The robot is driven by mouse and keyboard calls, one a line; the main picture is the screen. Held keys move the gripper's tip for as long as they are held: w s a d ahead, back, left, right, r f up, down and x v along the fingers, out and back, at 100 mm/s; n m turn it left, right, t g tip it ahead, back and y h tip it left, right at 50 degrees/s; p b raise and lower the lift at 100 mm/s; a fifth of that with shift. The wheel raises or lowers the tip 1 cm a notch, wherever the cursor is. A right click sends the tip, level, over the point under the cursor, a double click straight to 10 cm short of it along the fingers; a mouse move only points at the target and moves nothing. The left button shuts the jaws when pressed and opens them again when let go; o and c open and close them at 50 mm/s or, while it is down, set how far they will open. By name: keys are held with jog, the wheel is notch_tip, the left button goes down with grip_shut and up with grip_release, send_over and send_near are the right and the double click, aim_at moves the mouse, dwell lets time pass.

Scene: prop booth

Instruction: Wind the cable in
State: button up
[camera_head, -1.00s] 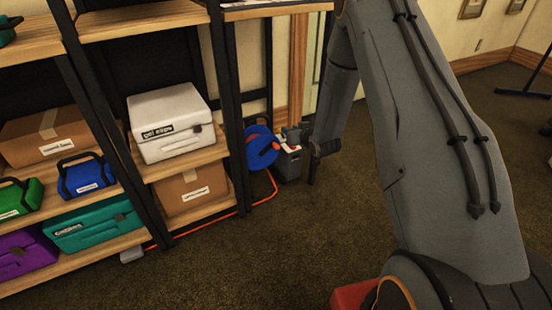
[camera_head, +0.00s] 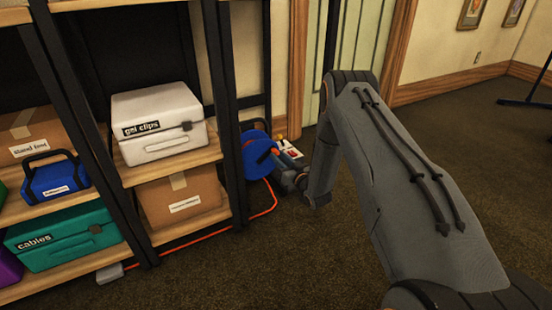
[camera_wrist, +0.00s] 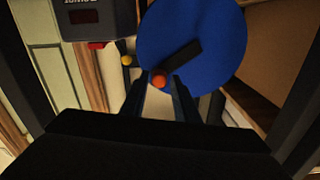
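The blue cable reel (camera_head: 258,150) stands on the floor at the right end of the shelving. In the wrist view its blue disc (camera_wrist: 190,35) fills the upper middle, with a dark crank arm (camera_wrist: 182,54) and an orange knob (camera_wrist: 159,81). My gripper (camera_wrist: 160,88) points at the knob. Its two dark fingers are apart, with the knob showing between or just beyond their tips; I cannot tell whether they touch it. The orange cable (camera_head: 273,198) runs along the floor past the shelf foot to a small grey box (camera_head: 110,273).
A dark grey unit (camera_wrist: 95,18) with a red part and a yellow knob (camera_wrist: 127,60) stands close beside the reel. Shelves hold a white gel clips case (camera_head: 160,125), a cardboard box (camera_head: 180,200) and a teal cables case (camera_head: 65,238). The carpet at right is open.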

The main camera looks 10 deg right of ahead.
aim_at(278, 155)
jog(key=shift+b+x, duration=0.5)
jog(key=shift+x, duration=1)
jog(key=shift+c, duration=0.5)
grip_shut()
